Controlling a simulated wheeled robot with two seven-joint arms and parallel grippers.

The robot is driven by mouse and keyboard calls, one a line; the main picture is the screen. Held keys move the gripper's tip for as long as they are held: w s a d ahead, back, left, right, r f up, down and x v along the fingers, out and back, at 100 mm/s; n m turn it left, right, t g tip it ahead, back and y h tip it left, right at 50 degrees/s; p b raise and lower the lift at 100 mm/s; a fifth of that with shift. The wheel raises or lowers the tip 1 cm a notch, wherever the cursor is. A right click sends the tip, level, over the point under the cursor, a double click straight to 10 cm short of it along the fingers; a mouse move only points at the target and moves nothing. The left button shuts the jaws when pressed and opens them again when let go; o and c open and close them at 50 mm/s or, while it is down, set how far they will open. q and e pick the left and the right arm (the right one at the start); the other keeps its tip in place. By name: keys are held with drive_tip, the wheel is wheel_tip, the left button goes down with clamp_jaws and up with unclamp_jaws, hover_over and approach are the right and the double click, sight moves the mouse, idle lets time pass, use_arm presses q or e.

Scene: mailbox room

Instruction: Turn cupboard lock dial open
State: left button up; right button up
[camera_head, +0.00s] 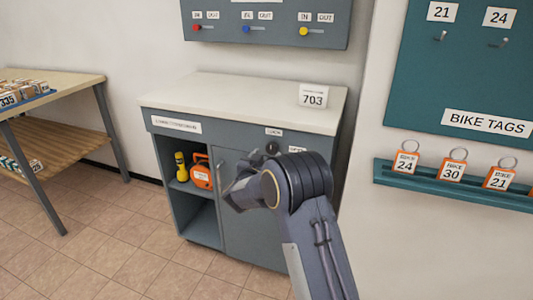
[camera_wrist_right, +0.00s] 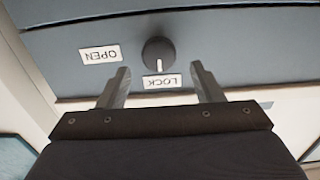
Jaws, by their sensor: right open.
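The grey-blue cupboard (camera_head: 262,235) stands against the wall, its pale top clear of my arm. Its round black lock dial (camera_head: 272,148) is on the upper front. In the right wrist view, turned upside down, the dial (camera_wrist_right: 158,51) has its white mark pointing at the LOCK label (camera_wrist_right: 162,81). The OPEN label (camera_wrist_right: 101,54) is beside the dial. My right gripper (camera_wrist_right: 160,69) is open and empty, its fingertips apart and facing the dial, with the dial seen between and beyond them. I cannot tell any contact. My left gripper is not in view.
An open shelf holds an orange case (camera_head: 202,177) and a yellow torch (camera_head: 181,166). A bike tag shelf (camera_head: 450,186) is at right, a wooden table (camera_head: 45,85) at left. The tiled floor between is clear.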

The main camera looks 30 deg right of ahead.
sight(271, 149)
drive_tip(key=shift+x, duration=1.75)
drive_tip(key=c, duration=1)
